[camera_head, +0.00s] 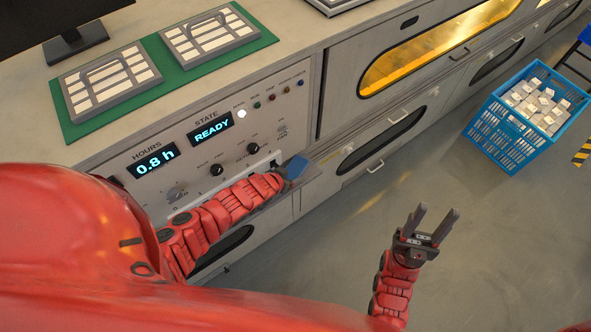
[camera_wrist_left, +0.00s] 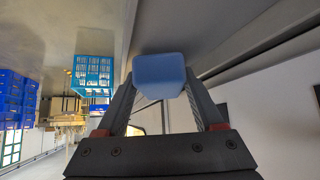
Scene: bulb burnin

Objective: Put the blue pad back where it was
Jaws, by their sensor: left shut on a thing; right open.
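The blue pad (camera_wrist_left: 159,76) is between the two fingers of my left gripper (camera_wrist_left: 163,100) in the left wrist view. In the head view the blue pad (camera_head: 295,168) shows at the end of my left arm, in front of the cabinet near the lower right of the control panel. My left gripper's fingers are mostly hidden by the arm there. My right gripper (camera_head: 432,222) is open and empty over the floor, apart from the cabinets.
The control panel (camera_head: 215,140) reads 0.8 h and READY. A green mat (camera_head: 160,90) with two grey trays lies on the counter. A blue crate (camera_head: 497,135) of small white boxes stands on the floor at the right. The floor around my right gripper is clear.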

